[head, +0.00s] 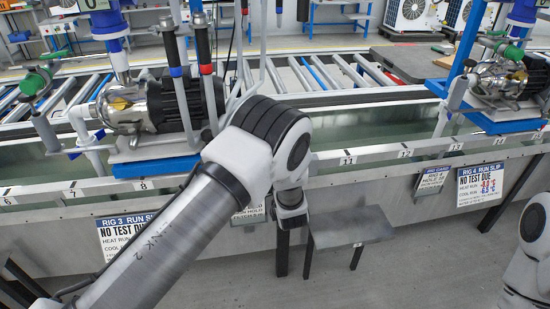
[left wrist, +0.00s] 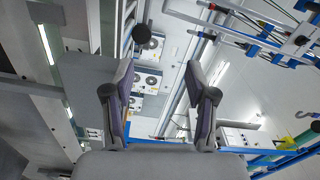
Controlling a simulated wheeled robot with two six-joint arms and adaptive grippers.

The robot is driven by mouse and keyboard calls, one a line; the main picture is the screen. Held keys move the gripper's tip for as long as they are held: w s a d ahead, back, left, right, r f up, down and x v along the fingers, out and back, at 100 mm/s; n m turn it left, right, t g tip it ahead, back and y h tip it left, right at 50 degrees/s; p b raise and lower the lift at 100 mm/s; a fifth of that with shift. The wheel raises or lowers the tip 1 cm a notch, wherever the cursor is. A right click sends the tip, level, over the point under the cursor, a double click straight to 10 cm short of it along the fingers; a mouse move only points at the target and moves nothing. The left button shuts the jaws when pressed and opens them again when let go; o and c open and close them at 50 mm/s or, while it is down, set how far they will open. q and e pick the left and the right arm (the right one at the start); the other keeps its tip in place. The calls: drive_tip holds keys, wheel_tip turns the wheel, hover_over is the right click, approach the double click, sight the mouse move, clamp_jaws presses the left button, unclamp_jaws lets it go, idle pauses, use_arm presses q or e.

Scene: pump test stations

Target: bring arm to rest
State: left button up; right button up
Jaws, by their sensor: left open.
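My left arm (head: 180,235) comes in from the lower left in the head view and bends at a thick white and black joint (head: 270,140) in front of the test bench. Its gripper cannot be made out in the head view. In the left wrist view my left gripper (left wrist: 160,78) is open, with nothing between its two fingers. That view is tilted and looks past the fingers to fan units and lights. Part of my right arm (head: 528,260) shows at the right edge of the head view; its gripper is out of frame.
A pump (head: 150,104) on a blue stand is close behind my left arm; another pump (head: 500,80) stands at right. The trough's front rail (head: 365,156) runs across. A small grey table (head: 350,232) stands below the joint. Floor (head: 410,265) is clear at lower right.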

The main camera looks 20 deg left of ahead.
idle(0.3)
use_arm(q)
drive_tip(key=s+a+f+g+h+p, duration=0.25)
drive_tip(key=s+f+p, duration=0.25)
drive_tip(key=s, duration=0.4)
drive_tip(key=s+a+f+g+h+p, duration=0.2)
drive_tip(key=s+a+f+g+p, duration=0.3)
drive_tip(key=s, duration=0.5)
drive_tip(key=s+d+f+n+g+h, duration=0.1)
drive_tip(key=s+d+n+g, duration=0.1)
drive_tip(key=s, duration=0.6)
drive_tip(key=s+d+f+n+g+h, duration=0.1)
drive_tip(key=s+d+n+g+h, duration=0.1)
drive_tip(key=s, duration=0.7)
drive_tip(key=s+d+f+n+g+h, duration=0.1)
drive_tip(key=s+d+n+g+h, duration=0.1)
drive_tip(key=s+n, duration=0.4)
drive_tip(key=s+d+g, duration=0.1)
drive_tip(key=s+g, duration=0.1)
drive_tip(key=shift+s+d+f, duration=0.35)
drive_tip(key=shift+s, duration=0.05)
